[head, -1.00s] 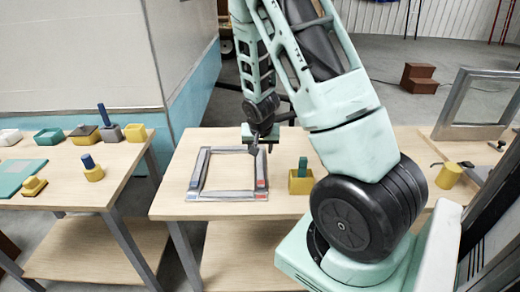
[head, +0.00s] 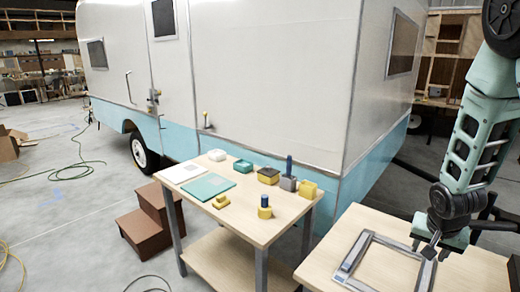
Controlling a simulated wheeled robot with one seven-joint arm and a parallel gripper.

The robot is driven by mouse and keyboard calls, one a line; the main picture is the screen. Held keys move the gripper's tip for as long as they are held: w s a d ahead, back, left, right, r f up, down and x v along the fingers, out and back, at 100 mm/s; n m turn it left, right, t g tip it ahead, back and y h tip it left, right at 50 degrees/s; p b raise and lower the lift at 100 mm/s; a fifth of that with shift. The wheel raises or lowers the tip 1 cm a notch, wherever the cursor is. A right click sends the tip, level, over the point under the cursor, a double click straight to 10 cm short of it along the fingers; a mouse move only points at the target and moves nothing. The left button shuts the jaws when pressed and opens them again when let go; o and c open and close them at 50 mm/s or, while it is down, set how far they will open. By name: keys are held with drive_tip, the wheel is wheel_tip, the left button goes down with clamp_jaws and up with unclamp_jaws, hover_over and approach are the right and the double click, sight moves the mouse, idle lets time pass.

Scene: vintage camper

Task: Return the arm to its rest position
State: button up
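My arm (head: 465,150) comes in at the right edge of the head view, reaching down over the right-hand wooden table (head: 470,272). My gripper (head: 431,246) points down by the far right corner of a grey rectangular frame (head: 350,254) lying on that table. I cannot tell whether the gripper touches the frame or whether its dark fingers are open or shut. I see nothing hanging from it. The upper arm and my base are out of view.
A left-hand table (head: 262,228) carries a teal board (head: 208,187), a yellow block with a blue peg (head: 265,208) and several small containers. Brown steps (head: 150,215) stand left of it. The white and blue camper (head: 270,75) is behind.

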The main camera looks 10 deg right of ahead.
drive_tip(key=s+a+r+n+y+b, duration=0.1)
drive_tip(key=a+n, duration=0.2)
drive_tip(key=a, duration=0.5)
drive_tip(key=s+a+r+n+g+y, duration=0.1)
drive_tip(key=a+r+n, duration=0.1)
drive_tip(key=a, duration=0.6)
drive_tip(key=s+a+r+n+y+b, duration=0.1)
drive_tip(key=s+a+n, duration=0.15)
drive_tip(key=a, duration=0.45)
drive_tip(key=s+a+r+n+g+b, duration=0.1)
drive_tip(key=s+a+r+n, duration=0.3)
drive_tip(key=s+a+n, duration=0.5)
drive_tip(key=s+a+g, duration=0.1)
drive_tip(key=s+a, duration=0.2)
drive_tip(key=s, duration=0.2)
drive_tip(key=shift+s+a+y+b, duration=0.25)
drive_tip(key=shift+s+y+b, duration=0.05)
drive_tip(key=shift+s+b, duration=0.1)
